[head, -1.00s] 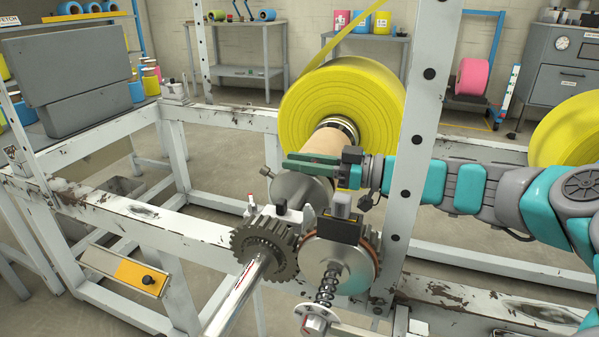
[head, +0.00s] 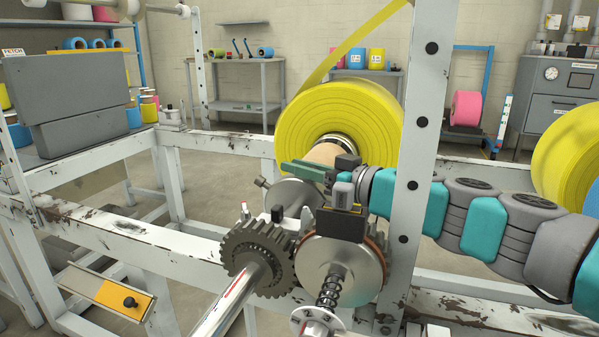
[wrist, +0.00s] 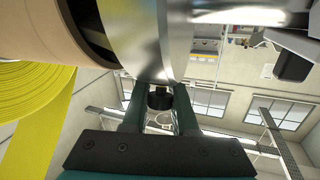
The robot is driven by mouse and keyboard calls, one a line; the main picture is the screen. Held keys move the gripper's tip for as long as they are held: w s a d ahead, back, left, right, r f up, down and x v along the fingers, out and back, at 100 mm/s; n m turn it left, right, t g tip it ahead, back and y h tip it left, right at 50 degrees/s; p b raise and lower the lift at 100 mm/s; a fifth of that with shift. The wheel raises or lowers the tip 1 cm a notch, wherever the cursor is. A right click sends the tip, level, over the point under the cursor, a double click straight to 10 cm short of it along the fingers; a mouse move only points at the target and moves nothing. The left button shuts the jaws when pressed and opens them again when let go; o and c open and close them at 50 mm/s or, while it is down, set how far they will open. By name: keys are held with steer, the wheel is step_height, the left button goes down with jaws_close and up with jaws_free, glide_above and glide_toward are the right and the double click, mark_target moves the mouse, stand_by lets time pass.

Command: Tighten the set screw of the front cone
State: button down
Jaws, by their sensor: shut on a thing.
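The front cone (head: 290,194) is a grey metal cone on the shaft, in front of the yellow roll (head: 337,121) and its cardboard core (head: 324,153). In the wrist view its shiny surface (wrist: 145,40) fills the upper middle. My gripper (head: 303,170) reaches in from the right, its green fingers by the cone. In the wrist view the fingers (wrist: 158,110) stand either side of a small black knob, which I take for the set screw (wrist: 160,97), close against the cone's edge. They are shut on it. The head view does not show this grip clearly. Another knob (head: 262,183) sticks out at the cone's left.
A dark gear (head: 256,252) and a round metal disc with a spring (head: 330,285) stand just in front of the cone. A white upright post (head: 417,150) crosses before my arm. White frame beams (head: 130,233) run left. A second yellow roll (head: 570,150) is at right.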

stand_by(0.3)
steer(key=c, duration=0.7)
jaws_free()
steer(key=shift+d, duration=0.1)
steer(key=v, duration=0.7)
steer(key=shift+s+d, duration=0.2)
steer(key=shift+s, duration=0.05)
